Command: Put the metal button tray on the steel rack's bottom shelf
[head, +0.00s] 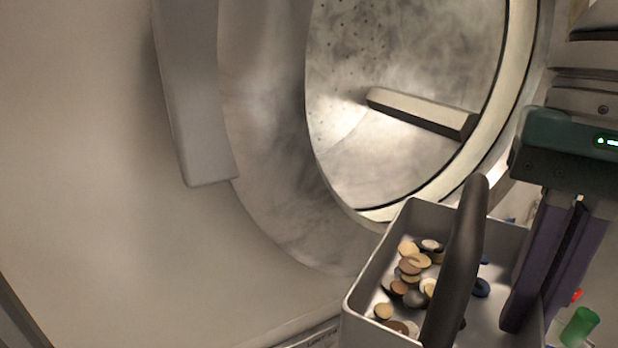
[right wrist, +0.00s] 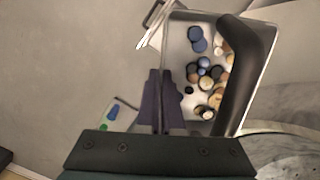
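The metal button tray (head: 375,275) is a grey open box at the lower right of the head view, with several tan, brown, white and blue buttons inside. A thick dark handle (head: 462,260) arches over it. The tray also shows in the right wrist view (right wrist: 182,30). My right gripper (head: 535,310) points down at the tray's right wall. In the right wrist view its two purple fingers (right wrist: 162,128) are close together with the tray wall between them. The hold point itself is partly hidden by the fingers. My left gripper is not in view. The steel rack is not recognisable in either view.
A large round machine opening with a metal drum (head: 400,60) fills the upper middle, behind the tray. Its grey door edge (head: 195,100) stands at the left. A green cylinder (head: 580,326) and a small red item (head: 576,295) show beyond my right gripper.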

